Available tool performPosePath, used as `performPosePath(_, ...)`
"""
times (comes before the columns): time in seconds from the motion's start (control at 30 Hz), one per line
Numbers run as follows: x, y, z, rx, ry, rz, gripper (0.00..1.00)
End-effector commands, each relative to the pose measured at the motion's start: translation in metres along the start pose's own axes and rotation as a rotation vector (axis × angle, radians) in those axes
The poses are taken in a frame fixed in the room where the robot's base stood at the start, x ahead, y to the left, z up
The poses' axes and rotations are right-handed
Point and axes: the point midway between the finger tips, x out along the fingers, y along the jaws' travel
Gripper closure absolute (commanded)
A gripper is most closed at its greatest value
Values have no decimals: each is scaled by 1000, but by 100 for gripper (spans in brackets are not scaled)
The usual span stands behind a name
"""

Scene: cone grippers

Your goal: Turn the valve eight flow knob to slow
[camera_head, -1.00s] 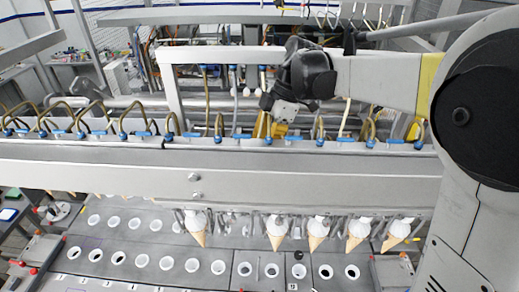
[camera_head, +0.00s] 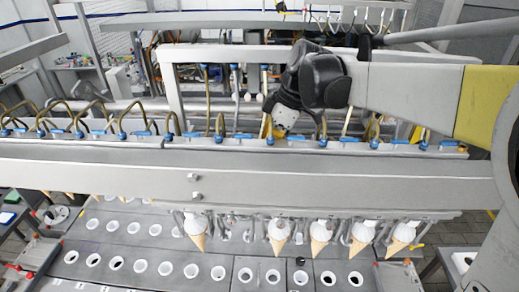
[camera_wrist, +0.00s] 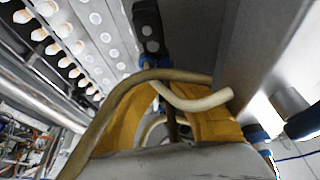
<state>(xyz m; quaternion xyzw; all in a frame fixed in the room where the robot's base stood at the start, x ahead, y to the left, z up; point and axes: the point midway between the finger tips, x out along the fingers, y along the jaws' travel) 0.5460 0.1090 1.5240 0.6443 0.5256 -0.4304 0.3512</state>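A row of blue valve knobs runs along the top of the long grey manifold beam (camera_head: 240,180) in the head view, with tan hoses curving up from it. I cannot read a number marking valve eight. My gripper (camera_head: 268,130), with yellow fingers, points down at the row right of centre, over a blue knob (camera_head: 270,141). In the wrist view the yellow fingers (camera_wrist: 168,100) stand on either side of a tan hose (camera_wrist: 140,82), and a blue part (camera_wrist: 150,62) shows just beyond their tips. The hose hides part of the fingertips, so I cannot tell whether they grip the knob.
Neighbouring blue knobs (camera_head: 243,136) and hoses crowd both sides of my gripper. A second blue fitting (camera_wrist: 262,140) shows at the right in the wrist view. Ice-cream cones (camera_head: 321,238) hang below the beam over a tray with round white-rimmed holes (camera_head: 140,266). A white frame bar (camera_head: 230,54) stands behind.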

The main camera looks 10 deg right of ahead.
Motion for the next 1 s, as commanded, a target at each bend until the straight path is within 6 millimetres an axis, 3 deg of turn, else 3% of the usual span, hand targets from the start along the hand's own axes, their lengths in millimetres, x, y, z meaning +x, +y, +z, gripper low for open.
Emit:
performPosePath(0.03, 1, 0, 1, 0, -3, -1, 80)
performPosePath(0.1, 1, 0, 1, -1, -2, -1, 62)
performPosePath(0.47, -5, 0, 0, -1, -1, -1, 62)
performPosePath(1.0, -106, 0, 1, 0, -1, -1, 62)
